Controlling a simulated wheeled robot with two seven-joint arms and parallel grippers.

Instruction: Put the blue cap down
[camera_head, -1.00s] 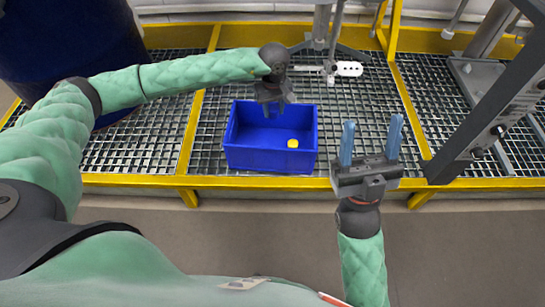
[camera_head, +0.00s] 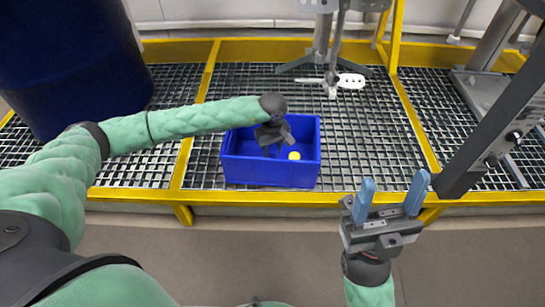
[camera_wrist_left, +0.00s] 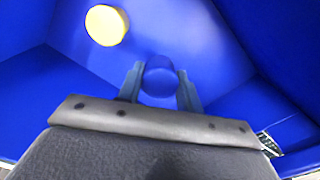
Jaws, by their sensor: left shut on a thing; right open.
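A blue cap (camera_wrist_left: 160,77) is held between the fingers of my left gripper (camera_wrist_left: 160,88), which is shut on it. In the head view my left gripper (camera_head: 272,148) reaches down inside a blue bin (camera_head: 270,174), and its fingertips and the cap are mostly hidden there. The bin's blue walls surround the gripper in the left wrist view. I cannot tell whether the cap touches the bin's floor. My right gripper (camera_head: 390,200) is open and empty, its blue fingers apart, in front of the platform's yellow edge.
A yellow cap (camera_head: 294,155) lies in the bin; it also shows in the left wrist view (camera_wrist_left: 106,25). The bin stands on a metal grating (camera_head: 355,150) with yellow edging. A dark blue drum (camera_head: 75,70) stands at left. A grey agitator frame (camera_head: 480,130) rises at right.

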